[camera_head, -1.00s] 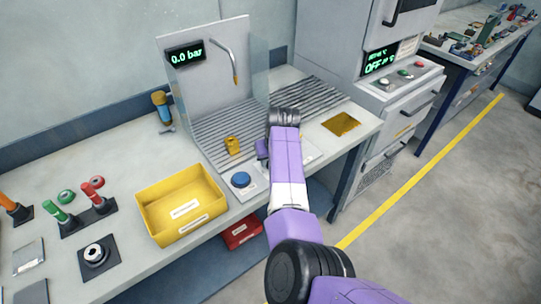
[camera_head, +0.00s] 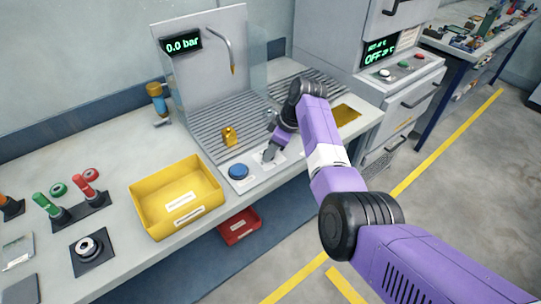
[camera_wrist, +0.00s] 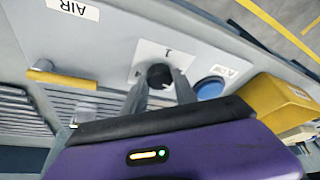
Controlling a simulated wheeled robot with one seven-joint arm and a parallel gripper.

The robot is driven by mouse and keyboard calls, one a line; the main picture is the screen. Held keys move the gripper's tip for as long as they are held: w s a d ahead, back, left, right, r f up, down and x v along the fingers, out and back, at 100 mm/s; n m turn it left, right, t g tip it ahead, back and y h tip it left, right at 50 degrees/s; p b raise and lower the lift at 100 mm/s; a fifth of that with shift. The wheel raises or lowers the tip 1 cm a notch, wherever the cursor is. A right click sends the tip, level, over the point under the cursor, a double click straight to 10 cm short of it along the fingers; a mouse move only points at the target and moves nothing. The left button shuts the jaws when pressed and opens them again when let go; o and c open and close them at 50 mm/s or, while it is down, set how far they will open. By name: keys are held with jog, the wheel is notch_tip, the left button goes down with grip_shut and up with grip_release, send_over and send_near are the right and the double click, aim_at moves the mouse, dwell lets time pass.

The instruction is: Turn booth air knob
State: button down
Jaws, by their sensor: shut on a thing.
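The dark round air knob (camera_wrist: 159,75) sits on a white marked plate (camera_wrist: 150,52) in the wrist view. My gripper (camera_wrist: 160,82) is shut on it, with one finger on each side. In the head view my gripper (camera_head: 269,155) points down at the white plate at the front edge of the booth, right of a blue button (camera_head: 238,172). The knob itself is hidden by the fingers there. The booth display (camera_head: 182,44) reads 0.0 bar.
A yellow bin (camera_head: 176,197) stands left of the booth. A nozzle (camera_head: 222,40) hangs from the back panel. A red bin (camera_head: 238,226) is below the bench.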

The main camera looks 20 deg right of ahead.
jog(key=n+b, duration=0.2)
jog(key=b, duration=0.1)
jog(key=n+g+y+b, duration=0.1)
jog(key=n+b, duration=0.1)
jog(key=b, duration=0.1)
jog(key=shift+w+d+f, duration=0.1)
jog(key=shift+w+f, duration=0.05)
jog(key=shift+f, duration=0.2)
jog(key=n+b, duration=0.1)
jog(key=n+g+b, duration=0.1)
jog(key=b, duration=0.1)
jog(key=shift+r, duration=0.25)
jog(key=shift+r, duration=0.1)
jog(key=c, duration=1)
grip_release()
jog(key=v, duration=0.7)
jog(key=shift+r+b, duration=0.35)
jog(key=shift+d, duration=0.15)
